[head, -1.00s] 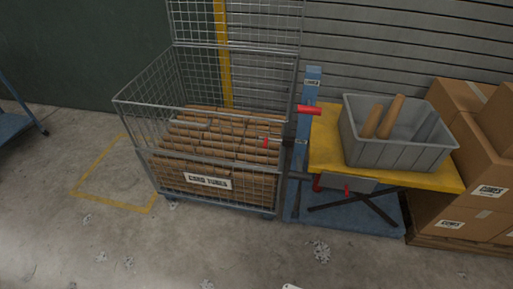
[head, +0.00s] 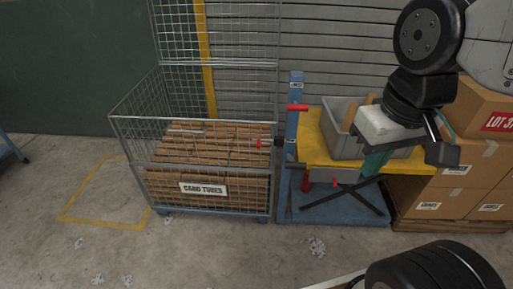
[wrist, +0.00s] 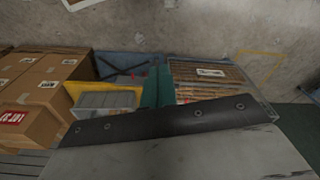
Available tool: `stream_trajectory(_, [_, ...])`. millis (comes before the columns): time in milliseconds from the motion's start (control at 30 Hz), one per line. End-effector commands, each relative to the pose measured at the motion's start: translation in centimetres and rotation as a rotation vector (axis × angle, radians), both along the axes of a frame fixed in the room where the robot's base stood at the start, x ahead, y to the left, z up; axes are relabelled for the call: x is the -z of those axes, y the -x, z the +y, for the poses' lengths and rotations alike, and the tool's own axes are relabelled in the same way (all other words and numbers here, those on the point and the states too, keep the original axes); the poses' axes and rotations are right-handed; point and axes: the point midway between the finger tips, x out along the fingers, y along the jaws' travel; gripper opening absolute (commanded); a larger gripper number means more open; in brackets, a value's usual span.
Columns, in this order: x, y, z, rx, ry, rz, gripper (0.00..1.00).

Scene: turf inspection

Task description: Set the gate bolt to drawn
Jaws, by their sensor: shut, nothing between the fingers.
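A wire mesh cage (head: 215,170) labelled "CARD TUBES" holds brown tubes. A small red knob (head: 258,143) sits at the right of its front, near the top rail. It looks like the gate bolt's handle, but it is too small to tell whether the bolt is drawn. My gripper (head: 370,168) is shut and empty, with teal fingers, in front of the yellow table and well to the right of the cage. In the wrist view the fingers (wrist: 157,82) point between the yellow table and the cage (wrist: 210,72).
A blue post (head: 294,120) carries a red handle (head: 297,107). The yellow-topped table (head: 312,135) bears a grey bin (head: 345,142) with tubes and has red parts below. Cartons (head: 460,165) stand on a pallet at right. The floor before the cage is clear.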

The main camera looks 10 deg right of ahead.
Motion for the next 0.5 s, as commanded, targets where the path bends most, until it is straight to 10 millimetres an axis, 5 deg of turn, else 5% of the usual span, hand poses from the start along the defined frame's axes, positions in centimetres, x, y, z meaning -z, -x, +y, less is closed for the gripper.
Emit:
stream_trajectory(267, [0.2,-1.5,-0.7,0.023,0.028,-0.004,0.0])
stream_trajectory(500, [2.1,-10.4,-4.7,0.125,0.172,-0.057,0.0])
